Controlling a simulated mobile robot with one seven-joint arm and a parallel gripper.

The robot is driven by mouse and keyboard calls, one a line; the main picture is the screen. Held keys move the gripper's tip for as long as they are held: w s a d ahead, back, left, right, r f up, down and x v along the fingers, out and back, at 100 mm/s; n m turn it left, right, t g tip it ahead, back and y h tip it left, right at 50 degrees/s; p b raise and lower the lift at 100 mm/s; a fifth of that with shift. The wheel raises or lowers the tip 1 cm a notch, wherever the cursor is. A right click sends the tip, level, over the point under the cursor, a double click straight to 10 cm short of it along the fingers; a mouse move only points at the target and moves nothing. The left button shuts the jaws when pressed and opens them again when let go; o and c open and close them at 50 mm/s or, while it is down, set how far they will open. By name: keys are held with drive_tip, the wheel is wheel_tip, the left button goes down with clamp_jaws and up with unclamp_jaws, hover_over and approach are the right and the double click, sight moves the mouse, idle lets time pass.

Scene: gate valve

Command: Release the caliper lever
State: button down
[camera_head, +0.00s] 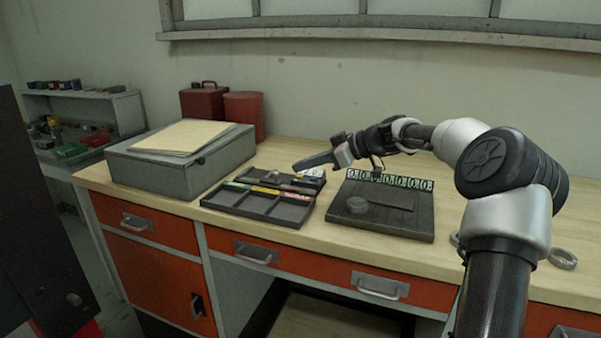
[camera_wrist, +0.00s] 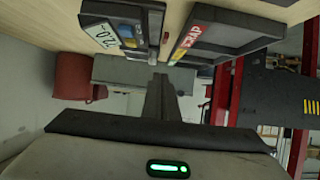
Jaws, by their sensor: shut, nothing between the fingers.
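My gripper (camera_head: 298,167) is in the air above the divided dark tray, pointing left, its dark fingers together and holding nothing. In the wrist view the closed fingers (camera_wrist: 160,78) point away at the middle of the picture. I cannot clearly make out a caliper lever in either view. A dark unit with a pale number display (camera_wrist: 103,36) shows at the upper left of the wrist view. The gripper touches neither.
The divided tray (camera_head: 257,207) with coloured labels lies below my gripper. A grey case (camera_head: 175,170) with papers on top stands at the left, with red canisters (camera_head: 243,112) behind. Grey rings (camera_head: 562,259) lie at the right. The bench front between tray and board is bare.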

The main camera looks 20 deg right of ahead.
drive_tip(key=v, duration=0.6)
drive_tip(key=shift+s+d+p, duration=0.3)
drive_tip(key=shift+s, duration=0.1)
drive_tip(key=shift+f, duration=0.1)
